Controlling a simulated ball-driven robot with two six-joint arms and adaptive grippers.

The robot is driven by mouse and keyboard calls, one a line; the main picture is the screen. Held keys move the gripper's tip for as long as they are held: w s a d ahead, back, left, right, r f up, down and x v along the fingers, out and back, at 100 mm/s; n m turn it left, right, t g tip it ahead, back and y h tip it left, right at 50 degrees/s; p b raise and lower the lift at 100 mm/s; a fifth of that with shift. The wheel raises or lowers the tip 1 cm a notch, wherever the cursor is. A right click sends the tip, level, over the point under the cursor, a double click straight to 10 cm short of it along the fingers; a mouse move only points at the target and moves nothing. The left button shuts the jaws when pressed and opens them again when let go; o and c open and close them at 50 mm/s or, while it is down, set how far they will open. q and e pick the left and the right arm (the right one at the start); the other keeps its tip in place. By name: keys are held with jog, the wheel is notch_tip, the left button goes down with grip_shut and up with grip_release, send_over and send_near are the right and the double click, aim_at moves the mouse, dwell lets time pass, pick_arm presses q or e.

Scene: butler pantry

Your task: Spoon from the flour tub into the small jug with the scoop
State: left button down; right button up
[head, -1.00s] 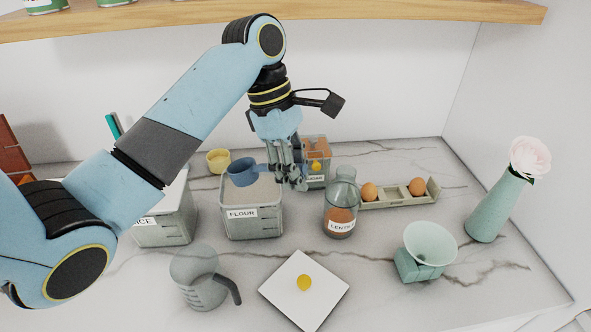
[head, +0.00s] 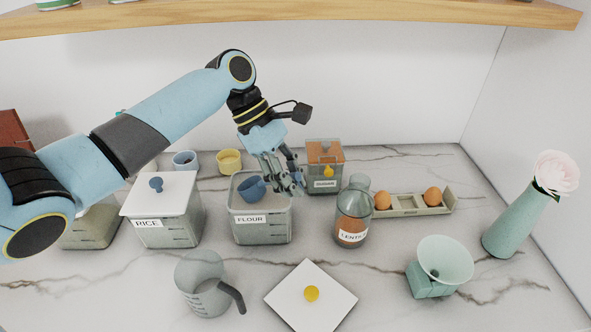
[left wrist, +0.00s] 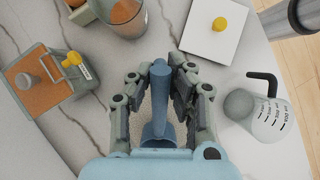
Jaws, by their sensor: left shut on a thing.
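The flour tub (head: 262,231) is a clear, labelled box standing open on the counter, with pale flour inside. My left gripper (head: 292,188) is over the tub's right side, its fingers shut on the handle of the blue scoop (head: 251,188). The scoop's cup is within the tub's opening; whether it touches the flour is unclear. In the left wrist view the scoop's handle (left wrist: 160,88) lies between the fingers. The small jug (head: 200,288), clear with a dark handle, stands in front and to the left of the tub; it looks empty. My right gripper is not in view.
The lidded rice tub (head: 166,228) stands left of the flour. The sugar tub (head: 322,178) and lentil jar (head: 353,222) are close on the right. A white lid (head: 325,315) with a yellow knob lies in front.

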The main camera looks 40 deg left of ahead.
pick_arm(q)
jog(key=shift+a+f, duration=0.2)
jog(key=shift+f, duration=0.15)
jog(key=r, duration=0.1)
jog(key=d+r, duration=0.1)
jog(key=r, duration=0.1)
jog(key=shift+r+y, duration=0.1)
jog(key=shift+y, duration=0.2)
jog(key=d+y, duration=0.1)
jog(key=d+r+y, duration=0.1)
jog(key=d+y, duration=0.1)
jog(key=shift+w+r+g, duration=0.2)
jog(key=shift+w+g, duration=0.05)
jog(key=shift+g, duration=0.05)
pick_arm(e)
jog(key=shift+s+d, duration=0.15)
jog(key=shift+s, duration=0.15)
pick_arm(q)
jog(key=shift+y, duration=0.3)
jog(key=shift+n, duration=0.3)
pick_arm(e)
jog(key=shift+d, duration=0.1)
